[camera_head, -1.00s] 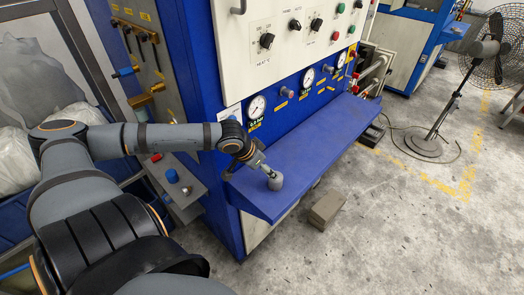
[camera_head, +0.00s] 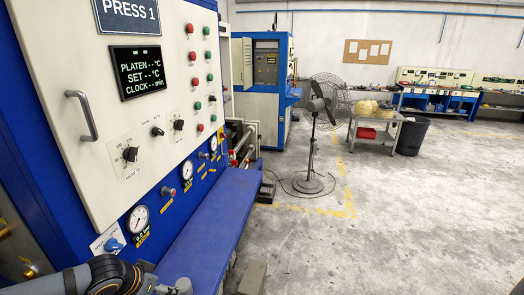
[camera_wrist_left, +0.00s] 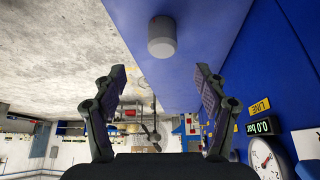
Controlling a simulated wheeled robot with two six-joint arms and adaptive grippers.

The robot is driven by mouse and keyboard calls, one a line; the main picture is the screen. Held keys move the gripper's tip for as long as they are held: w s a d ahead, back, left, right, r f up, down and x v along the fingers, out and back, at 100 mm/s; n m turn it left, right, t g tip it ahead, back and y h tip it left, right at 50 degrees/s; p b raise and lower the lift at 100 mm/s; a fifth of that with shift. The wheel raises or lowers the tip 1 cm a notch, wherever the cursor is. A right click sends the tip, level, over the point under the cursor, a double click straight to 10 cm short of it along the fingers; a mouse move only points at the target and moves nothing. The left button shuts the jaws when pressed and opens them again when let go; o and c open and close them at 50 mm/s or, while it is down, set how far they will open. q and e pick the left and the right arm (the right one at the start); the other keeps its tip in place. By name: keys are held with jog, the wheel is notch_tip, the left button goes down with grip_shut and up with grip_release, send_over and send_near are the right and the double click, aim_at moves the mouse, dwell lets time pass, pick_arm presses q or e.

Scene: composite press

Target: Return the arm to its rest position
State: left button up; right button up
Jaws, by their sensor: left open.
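My left arm comes in at the bottom left of the head view, cut off by the lower edge. Its gripper (camera_head: 152,284) is partly visible there, just left of a small grey cylinder (camera_head: 183,286) on the press's blue ledge (camera_head: 212,215). In the left wrist view, which is upside down, the left gripper (camera_wrist_left: 160,72) has its two dark fingers spread with nothing between them. The grey cylinder (camera_wrist_left: 161,38) stands on the blue ledge (camera_wrist_left: 205,45) beyond the fingertips, apart from them. My right gripper is not in view.
The blue and cream press (camera_head: 140,70) with gauges and knobs fills the left. A brown block (camera_head: 252,278) lies on the floor beside the ledge. A standing fan (camera_head: 318,110), a cart (camera_head: 375,130) and a dark bin (camera_head: 412,136) stand farther back. The right floor is clear.

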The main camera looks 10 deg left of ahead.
pick_arm(q)
jog(key=s+d+f+n+g+y, duration=0.1)
jog(key=s+d+f, duration=0.2)
jog(key=s+d, duration=0.3)
jog(key=s+d+f+n+g+y, duration=0.1)
jog(key=s+d+f, duration=0.2)
jog(key=s, duration=0.4)
jog(key=s+a+f+g+b, duration=0.15)
jog(key=f+b, duration=0.25)
jog(key=f, duration=1.4)
jog(key=s+a+f+b, duration=0.15)
jog(key=f+b, duration=0.25)
jog(key=f, duration=1.3)
jog(key=s+f+g+b, duration=0.1)
jog(key=s+f+b, duration=0.4)
jog(key=s+f, duration=1.3)
notch_tip(320, 180, down, 3)
jog(key=shift+s+a+r, duration=0.1)
jog(key=shift+s+a, duration=0.1)
jog(key=shift+a, duration=0.15)
